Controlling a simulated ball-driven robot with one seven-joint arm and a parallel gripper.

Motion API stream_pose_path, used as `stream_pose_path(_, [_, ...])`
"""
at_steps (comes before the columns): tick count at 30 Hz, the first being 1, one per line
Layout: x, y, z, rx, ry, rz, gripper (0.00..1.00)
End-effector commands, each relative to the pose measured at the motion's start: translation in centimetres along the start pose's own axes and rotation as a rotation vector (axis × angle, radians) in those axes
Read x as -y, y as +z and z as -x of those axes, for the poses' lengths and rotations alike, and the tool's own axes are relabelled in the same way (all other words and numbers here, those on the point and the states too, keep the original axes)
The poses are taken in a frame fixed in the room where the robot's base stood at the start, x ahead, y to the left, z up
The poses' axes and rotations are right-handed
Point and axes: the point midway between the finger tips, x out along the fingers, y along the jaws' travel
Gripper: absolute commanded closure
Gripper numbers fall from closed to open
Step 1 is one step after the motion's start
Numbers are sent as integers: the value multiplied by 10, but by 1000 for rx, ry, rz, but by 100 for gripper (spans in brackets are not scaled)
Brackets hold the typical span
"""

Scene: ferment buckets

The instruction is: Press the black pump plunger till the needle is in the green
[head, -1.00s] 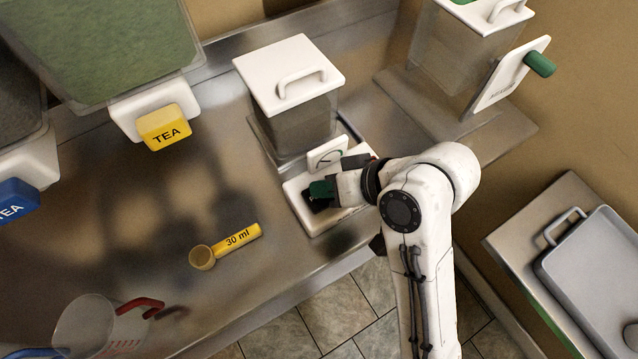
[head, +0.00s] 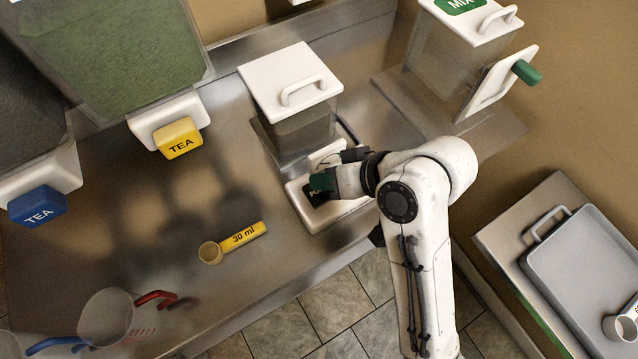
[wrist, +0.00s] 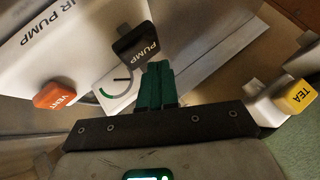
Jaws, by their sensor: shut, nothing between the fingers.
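The black plunger marked PUMP (wrist: 138,47) stands on the white pump base (head: 310,221). In the head view my gripper partly covers the plunger (head: 312,196). My gripper (head: 322,182), with green fingertips, is shut and empty, right at the plunger. In the wrist view the fingertips (wrist: 157,72) lie beside and just below the plunger in the picture; whether they touch it I cannot tell. The gauge (wrist: 117,84) shows a white face, a green arc and a thin dark needle; whether the needle is in the green is too small to tell. In the head view my arm hides most of the gauge.
A white-lidded clear container (head: 291,87) stands behind the pump. A yellow 30 ml scoop (head: 243,236) and a clear jug (head: 108,315) are to the left. A grey tray (head: 585,265) is at right.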

Motion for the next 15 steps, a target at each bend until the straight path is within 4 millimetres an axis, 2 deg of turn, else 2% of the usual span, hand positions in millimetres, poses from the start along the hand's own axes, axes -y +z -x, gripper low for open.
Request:
stream_pose_path(7, [1, -1, 1, 0, 0, 0, 100])
stream_pose_path(15, [12, -12, 16, 0, 0, 0, 100])
